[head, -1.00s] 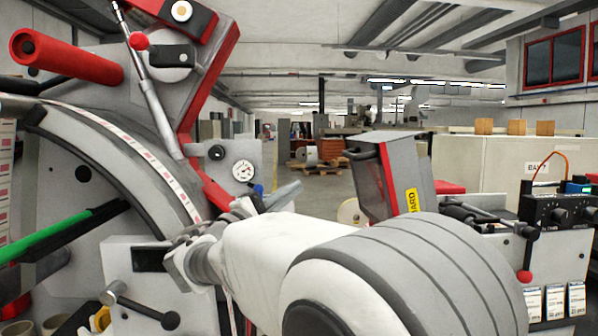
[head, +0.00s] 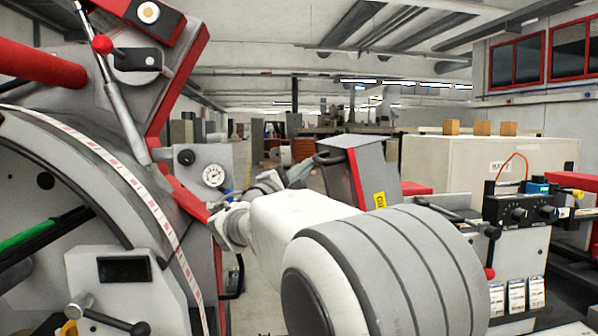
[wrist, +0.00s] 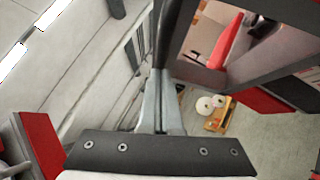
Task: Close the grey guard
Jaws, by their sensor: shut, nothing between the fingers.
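The grey guard (head: 354,178) is a tilted box-like cover with a red edge and a yellow label, right of centre in the head view. It stands raised and away from the big disc at the left. A dark bar handle (head: 328,159) sticks out at its upper left. My gripper (head: 299,172) is just left of the guard, close to the handle. In the wrist view my gripper's fingers (wrist: 160,90) are together and empty, beside a dark bar (wrist: 166,30). I cannot tell whether they touch it. My forearm hides the guard's lower part.
At the left stand the grey machine disc (head: 60,160), a red arm (head: 185,196) and a gauge (head: 213,176). A control box (head: 520,211) and a red-knobbed lever (head: 490,272) are at the right. A gap of open floor shows behind my gripper.

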